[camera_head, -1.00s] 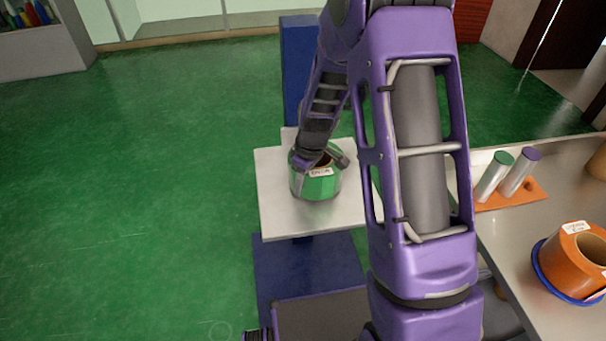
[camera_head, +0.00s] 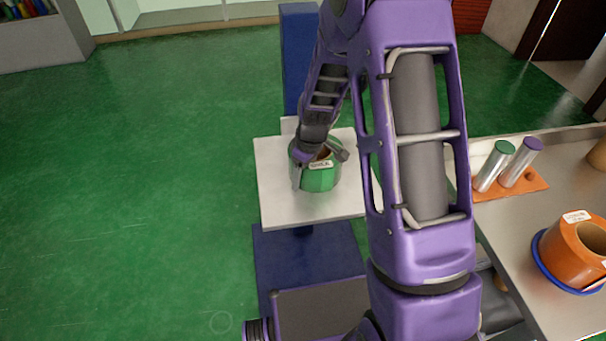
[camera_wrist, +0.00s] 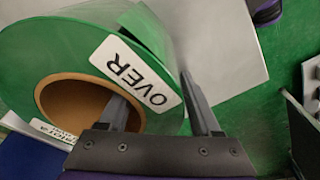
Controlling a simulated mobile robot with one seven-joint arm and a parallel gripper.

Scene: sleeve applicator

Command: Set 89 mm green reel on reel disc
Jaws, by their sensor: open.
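The green reel (camera_head: 318,178) stands on a pale square platform (camera_head: 277,205). It has a brown cardboard core and a white label reading "OVER" in the wrist view (camera_wrist: 45,65). My gripper (camera_head: 318,160) is at the reel from above, open. In the wrist view its fingers (camera_wrist: 150,88) straddle the reel's wall, one inside the core and one outside. A gap shows beside the inner finger; contact of the outer finger is unclear. I cannot tell which part is the reel disc; a blue disc (camera_head: 543,268) lies under an orange reel (camera_head: 560,252) on the right table.
The platform is on a blue stand with a column (camera_head: 297,60) behind and a blue base (camera_head: 285,255) below. The grey table (camera_head: 510,270) at right carries an orange block (camera_head: 535,183) with two tilted cylinders, green-topped and purple-topped. Open green floor lies left.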

